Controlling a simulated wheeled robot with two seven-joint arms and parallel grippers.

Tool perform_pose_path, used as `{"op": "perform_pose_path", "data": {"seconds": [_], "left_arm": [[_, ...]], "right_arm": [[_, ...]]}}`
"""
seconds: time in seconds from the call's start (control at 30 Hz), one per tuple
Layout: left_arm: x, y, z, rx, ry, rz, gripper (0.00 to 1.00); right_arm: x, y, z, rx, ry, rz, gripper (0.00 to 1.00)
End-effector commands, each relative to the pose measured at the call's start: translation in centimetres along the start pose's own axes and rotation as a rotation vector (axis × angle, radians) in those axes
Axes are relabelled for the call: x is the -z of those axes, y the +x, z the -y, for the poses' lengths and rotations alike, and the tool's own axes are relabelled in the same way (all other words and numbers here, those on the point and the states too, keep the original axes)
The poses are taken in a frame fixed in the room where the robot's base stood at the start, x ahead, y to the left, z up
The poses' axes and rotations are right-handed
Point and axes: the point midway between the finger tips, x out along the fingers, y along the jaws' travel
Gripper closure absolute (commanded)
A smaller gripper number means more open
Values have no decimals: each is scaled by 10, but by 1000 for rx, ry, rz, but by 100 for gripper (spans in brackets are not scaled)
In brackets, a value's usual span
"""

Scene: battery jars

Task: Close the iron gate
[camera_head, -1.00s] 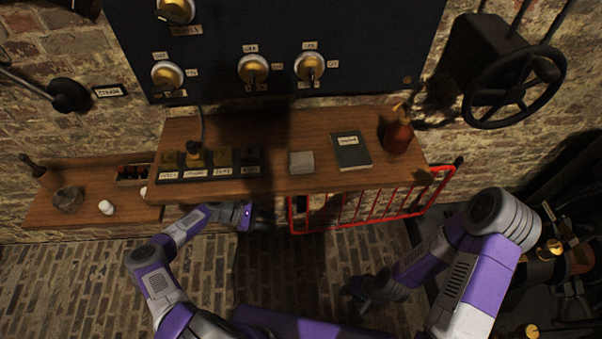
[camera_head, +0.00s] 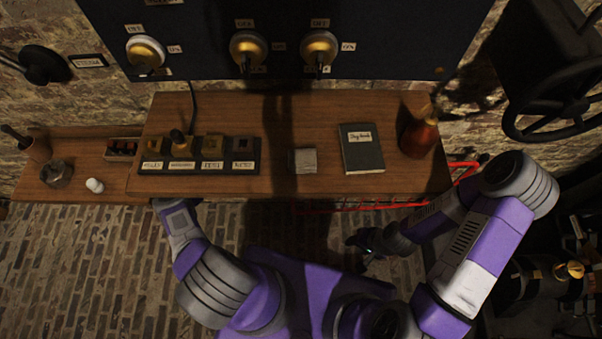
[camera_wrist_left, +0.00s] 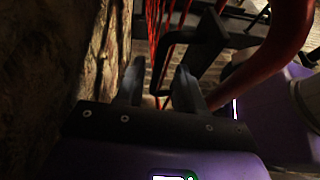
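The red iron gate (camera_head: 465,172) is mostly hidden under the wooden shelf in the head view. Only its right end and a strip of red rail below the shelf edge show. In the left wrist view, thin red bars (camera_wrist_left: 172,40) and a thick red rail (camera_wrist_left: 275,52) lie beyond and right of my left gripper (camera_wrist_left: 157,88). Its two fingers are apart, with no object clearly held between them. The head view hides this gripper under the shelf. My right gripper (camera_head: 366,246) hangs low, right of centre, in front of the gate; its fingers are too dark to read.
The wooden shelf (camera_head: 225,110) overhangs the gate and carries a labelled switch block, a dark book (camera_head: 362,150) and a red-brown bottle (camera_head: 418,138). A black handwheel (camera_head: 560,105) is at right. Brick floor (camera_head: 90,260) is clear at left.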

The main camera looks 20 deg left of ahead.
Motion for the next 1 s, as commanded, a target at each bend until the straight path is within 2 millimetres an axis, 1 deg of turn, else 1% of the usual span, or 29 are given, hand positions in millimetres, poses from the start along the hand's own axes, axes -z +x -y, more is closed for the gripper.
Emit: {"op": "perform_pose_path", "data": {"seconds": [0.03,0.13,0.43,0.47,0.6,0.7,1.0], "left_arm": [[1,7,0,1,2,2,62],[0,14,0,1,1,1,62],[-1,16,0,0,1,0,62],[-1,16,0,0,1,0,65],[0,16,0,0,1,0,87],[0,16,0,0,1,0,100],[0,16,0,-1,1,-1,100]], "right_arm": [[0,3,-1,0,0,0,62],[0,4,-2,0,0,-1,62],[0,4,-1,0,0,-1,62],[0,4,-1,0,0,-1,62],[0,4,-1,0,0,-1,62],[0,4,-1,0,0,-1,62],[0,4,-1,0,0,-1,62]]}}
